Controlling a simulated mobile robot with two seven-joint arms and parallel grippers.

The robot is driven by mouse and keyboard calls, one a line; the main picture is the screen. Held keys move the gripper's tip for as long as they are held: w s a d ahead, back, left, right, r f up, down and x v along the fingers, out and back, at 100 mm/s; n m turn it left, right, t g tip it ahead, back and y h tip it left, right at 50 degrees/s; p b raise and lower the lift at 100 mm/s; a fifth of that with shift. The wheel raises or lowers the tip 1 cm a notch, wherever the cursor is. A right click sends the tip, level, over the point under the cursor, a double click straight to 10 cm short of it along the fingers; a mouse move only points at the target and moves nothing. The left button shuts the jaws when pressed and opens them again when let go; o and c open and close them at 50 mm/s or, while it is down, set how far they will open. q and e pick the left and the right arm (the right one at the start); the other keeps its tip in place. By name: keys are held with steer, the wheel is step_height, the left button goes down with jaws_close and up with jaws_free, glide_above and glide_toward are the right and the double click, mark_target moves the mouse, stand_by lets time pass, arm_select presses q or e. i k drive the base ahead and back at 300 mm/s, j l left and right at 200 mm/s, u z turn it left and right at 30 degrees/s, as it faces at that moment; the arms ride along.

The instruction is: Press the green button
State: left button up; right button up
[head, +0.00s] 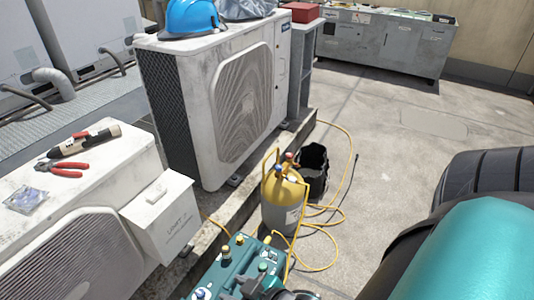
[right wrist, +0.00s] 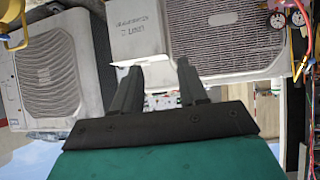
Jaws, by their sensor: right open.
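A teal machine (head: 238,256) with several small knobs and fittings on its top stands at the bottom of the head view. A small green button (head: 262,267) appears on its top, near the right side, though it is too small to make out well. My left gripper is out of view.
A yellow gas cylinder (head: 284,196) with a looped yellow hose and a black bucket (head: 313,165) stand behind the machine. Condenser units (head: 220,100) stand left; pliers (head: 60,170) and a torch-like tool (head: 85,142) lie on the nearer one. The concrete floor at right is open.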

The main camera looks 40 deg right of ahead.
mark_target(263, 266)
steer(key=k+z, duration=0.1)
steer(key=z, duration=0.8)
steer(key=i+j+z, duration=0.1)
steer(key=l+u, duration=0.3)
steer(key=l, duration=0.15)
steer(key=k+l+u, duration=0.1)
steer(key=l+u, duration=0.2)
steer(key=l, duration=0.15)
